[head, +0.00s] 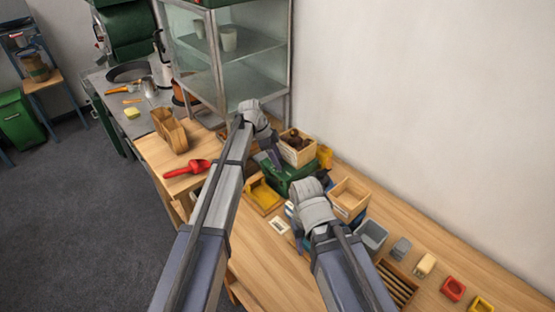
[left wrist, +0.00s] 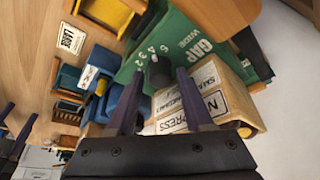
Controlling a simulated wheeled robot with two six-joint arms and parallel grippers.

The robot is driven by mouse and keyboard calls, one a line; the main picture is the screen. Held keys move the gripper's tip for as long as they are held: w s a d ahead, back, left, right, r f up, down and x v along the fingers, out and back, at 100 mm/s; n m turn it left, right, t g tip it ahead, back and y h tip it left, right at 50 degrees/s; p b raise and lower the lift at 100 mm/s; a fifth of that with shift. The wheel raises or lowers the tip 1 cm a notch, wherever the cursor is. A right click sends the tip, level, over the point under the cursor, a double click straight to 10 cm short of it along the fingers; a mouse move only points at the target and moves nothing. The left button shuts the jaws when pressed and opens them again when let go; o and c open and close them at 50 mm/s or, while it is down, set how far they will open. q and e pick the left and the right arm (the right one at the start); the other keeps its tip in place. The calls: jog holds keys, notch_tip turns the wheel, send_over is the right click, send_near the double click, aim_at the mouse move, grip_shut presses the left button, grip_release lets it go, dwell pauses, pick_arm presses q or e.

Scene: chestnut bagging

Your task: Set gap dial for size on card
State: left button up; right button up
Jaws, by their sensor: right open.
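The gap dial (left wrist: 158,72) is a dark round knob on a green housing (left wrist: 196,28), which is printed with GAP, WIDE and a few numerals. The green housing also shows in the head view (head: 290,184). My left gripper (left wrist: 160,76) is open, with one finger on each side of the dial; a small gap seems to show on both sides. In the head view my left gripper (head: 275,158) is over the housing and hides the dial. The card (left wrist: 70,38) reads LARGE and lies flat on the table. My right gripper (head: 302,240) is open, low near the card (head: 279,225).
A wooden box of chestnuts (head: 298,150) sits behind the housing. A yellow tray (head: 264,195), an empty wooden box (head: 350,196) and a grey bin (head: 371,236) stand close around. A red scoop (head: 187,168) lies left. The wall bounds the right.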

pick_arm(q)
jog(key=shift+r, duration=0.15)
jog(key=p+v, duration=0.7)
jog(key=shift+a+r, duration=0.2)
jog(key=shift+r, duration=0.05)
jog(key=s+f+n+y+b, duration=0.2)
jog(key=s+n, duration=0.2)
jog(key=s, duration=0.7)
jog(key=s+d+f+n+y+b, duration=0.1)
jog(key=s+n, duration=0.4)
jog(key=s, duration=0.6)
jog(key=s+f+n+y+b, duration=0.2)
jog(key=s+f+n, duration=0.3)
jog(key=s, duration=0.5)
jog(key=shift+s+d+y+b, duration=0.3)
jog(key=shift+s+b, duration=0.1)
jog(key=shift+b, duration=0.15)
